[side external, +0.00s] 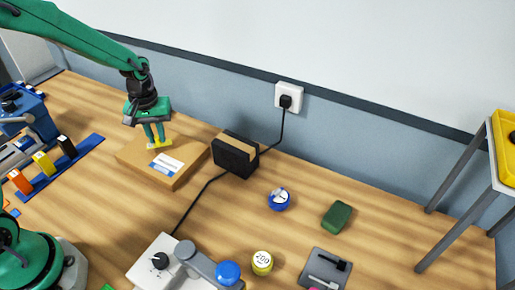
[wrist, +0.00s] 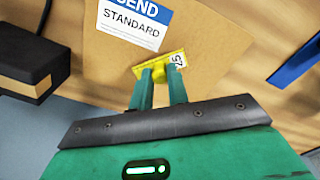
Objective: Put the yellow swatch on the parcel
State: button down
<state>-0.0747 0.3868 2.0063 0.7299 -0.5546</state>
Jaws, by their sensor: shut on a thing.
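My gripper (side external: 155,139) is shut on the yellow swatch (side external: 160,144), which sits at its fingertips over the back part of the parcel (side external: 135,158). The parcel is a flat brown cardboard box with a white and blue label. In the wrist view my gripper (wrist: 162,74) holds the swatch (wrist: 175,57), which has a small white tag with dark figures on its right end. The swatch lies beside the label (wrist: 133,22), over bare cardboard of the parcel (wrist: 215,45). I cannot tell whether it touches the parcel's top.
A black box (side external: 235,155) with a cable stands close to the parcel's right. A blue strip (side external: 82,158) with several coloured pieces lies to the left. A blue roll (side external: 279,199), a green block (side external: 337,216) and a grey tray (side external: 325,270) lie further right, with bare table between.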

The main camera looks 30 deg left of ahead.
aim_at(157, 137)
jog(key=shift+f, duration=1)
jog(key=shift+f, duration=0.1)
jog(key=c, duration=1.4)
grip_release()
jog(key=shift+o, duration=0.2)
notch_tip(157, 137, up, 12)
jog(key=shift+s+d, duration=0.1)
